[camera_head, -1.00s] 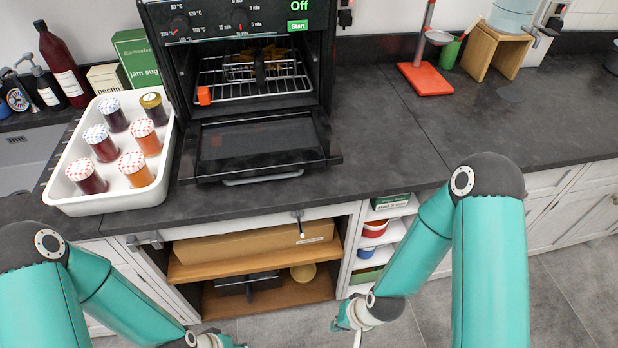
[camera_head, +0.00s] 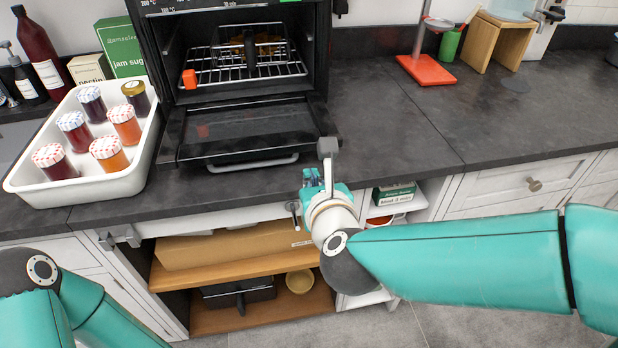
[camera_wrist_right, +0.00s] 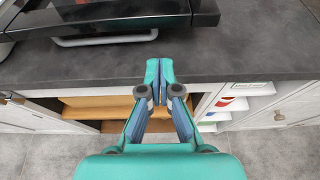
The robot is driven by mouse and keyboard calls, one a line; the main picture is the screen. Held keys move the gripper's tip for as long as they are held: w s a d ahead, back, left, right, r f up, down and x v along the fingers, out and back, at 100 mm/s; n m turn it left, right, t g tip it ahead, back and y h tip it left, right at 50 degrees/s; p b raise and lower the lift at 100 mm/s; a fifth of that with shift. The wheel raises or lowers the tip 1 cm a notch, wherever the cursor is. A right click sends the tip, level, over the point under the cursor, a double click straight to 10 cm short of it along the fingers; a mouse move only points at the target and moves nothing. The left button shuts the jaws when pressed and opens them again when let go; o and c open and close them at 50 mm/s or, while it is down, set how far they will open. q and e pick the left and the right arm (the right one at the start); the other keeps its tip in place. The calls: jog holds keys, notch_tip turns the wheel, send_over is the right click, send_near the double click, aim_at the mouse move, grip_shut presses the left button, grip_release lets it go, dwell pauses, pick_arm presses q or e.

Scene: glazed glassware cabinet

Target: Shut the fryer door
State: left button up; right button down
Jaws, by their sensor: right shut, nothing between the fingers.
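The black fryer (camera_head: 240,60) stands on the dark counter with its door (camera_head: 250,130) hinged down, lying open in front of the cavity. A silver handle (camera_head: 252,164) runs along the door's front edge. A wire rack with a basket (camera_head: 245,65) shows inside. My right gripper (camera_head: 313,178) is shut and empty at the counter's front edge, just right of and in front of the door, apart from it. In the right wrist view its fingertips (camera_wrist_right: 160,68) meet, with the door corner (camera_wrist_right: 205,14) and handle (camera_wrist_right: 105,40) beyond. My left gripper is out of view; only my left arm shows.
A white tray (camera_head: 28,190) with several jam jars stands left of the fryer. A red-based stand (camera_head: 427,70) and a wooden stool (camera_head: 490,42) are at the back right. The counter (camera_head: 400,125) right of the door is clear. Open shelves (camera_head: 230,265) lie below.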

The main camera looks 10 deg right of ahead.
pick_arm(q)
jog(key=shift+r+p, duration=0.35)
pick_arm(e)
jog(key=x, duration=0.9)
jog(key=shift+w+f, duration=0.15)
jog(key=shift+w, duration=0.05)
